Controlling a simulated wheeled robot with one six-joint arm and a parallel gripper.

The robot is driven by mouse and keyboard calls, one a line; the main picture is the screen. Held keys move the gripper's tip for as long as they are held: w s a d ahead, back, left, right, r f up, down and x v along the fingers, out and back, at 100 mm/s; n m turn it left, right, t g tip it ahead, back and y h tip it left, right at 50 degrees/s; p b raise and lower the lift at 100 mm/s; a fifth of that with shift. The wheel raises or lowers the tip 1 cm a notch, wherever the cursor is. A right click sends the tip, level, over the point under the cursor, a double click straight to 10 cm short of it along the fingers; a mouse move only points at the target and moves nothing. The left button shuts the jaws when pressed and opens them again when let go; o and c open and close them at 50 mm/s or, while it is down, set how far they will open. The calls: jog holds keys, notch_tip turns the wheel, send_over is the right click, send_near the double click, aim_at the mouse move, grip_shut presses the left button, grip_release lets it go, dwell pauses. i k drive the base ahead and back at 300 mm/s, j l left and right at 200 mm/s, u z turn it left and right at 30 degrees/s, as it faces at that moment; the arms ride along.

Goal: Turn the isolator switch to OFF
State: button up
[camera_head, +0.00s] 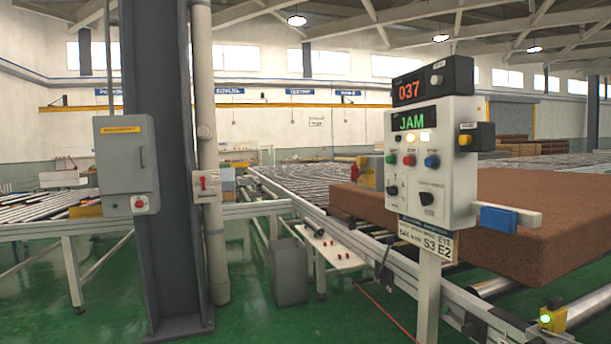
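A grey electrical cabinet (118,165) with a yellow label is mounted at the left of a dark steel column. A small red rotary switch (140,203) on a pale plate sits at its lower right corner; it looks like the isolator, but its position is too small to read. A small grey box with a red handle (204,184) is fixed by the pale pipe right of the column. A control panel (460,165) on a post at the right shows "037" and "JAM", with coloured buttons and black knobs. My gripper is not in view.
A dark steel column (160,120) stands between the cabinet and a roller conveyor (285,190). A brown mattress block (510,225) lies on the rollers behind the panel. A grey bin (288,272) stands on the green floor, which is open in front.

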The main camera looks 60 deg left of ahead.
aim_at(356, 172)
jog(key=u, duration=1.45)
